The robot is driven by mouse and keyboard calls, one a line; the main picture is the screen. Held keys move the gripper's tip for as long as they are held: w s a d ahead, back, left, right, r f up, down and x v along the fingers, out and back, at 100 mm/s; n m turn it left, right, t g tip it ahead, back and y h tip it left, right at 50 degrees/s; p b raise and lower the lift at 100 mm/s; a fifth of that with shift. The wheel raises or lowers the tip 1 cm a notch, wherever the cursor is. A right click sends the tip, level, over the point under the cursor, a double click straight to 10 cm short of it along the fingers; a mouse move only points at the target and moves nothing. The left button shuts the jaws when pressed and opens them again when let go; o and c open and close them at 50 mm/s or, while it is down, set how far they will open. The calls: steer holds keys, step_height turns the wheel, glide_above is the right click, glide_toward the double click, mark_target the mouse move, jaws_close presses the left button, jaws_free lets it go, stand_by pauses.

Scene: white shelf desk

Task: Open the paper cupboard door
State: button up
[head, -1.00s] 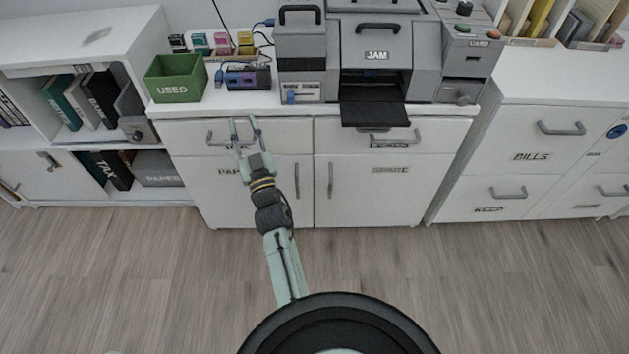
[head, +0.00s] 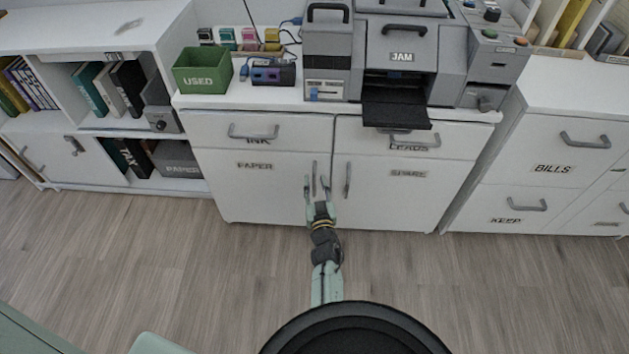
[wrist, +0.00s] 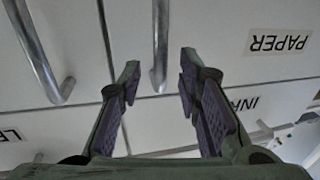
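The paper cupboard door (head: 250,195) is the white left door under the INK drawer, marked PAPER. It stands shut, flush with its neighbour. Its vertical grey bar handle (head: 314,172) is near its right edge. In the wrist view the handle (wrist: 160,45) hangs from the top, with its lower end around the gap between my fingertips. My gripper (head: 318,186) is in front of the handle with its fingers apart. The gripper (wrist: 158,85) also shows open in the wrist view, with the fingers on either side of the handle's line. I cannot tell whether either finger touches it.
The SPARE door (head: 400,195) is to the right, with its own vertical handle (head: 347,180) close by. The INK drawer (head: 225,128) is above. The black printer tray (head: 396,108) juts out over the LEADS drawer (head: 440,142). The wooden floor (head: 130,250) in front is clear.

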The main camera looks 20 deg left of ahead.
steer(key=shift+b+x, duration=0.3)
steer(key=shift+x, duration=1.05)
steer(key=shift+c, duration=0.2)
jaws_close()
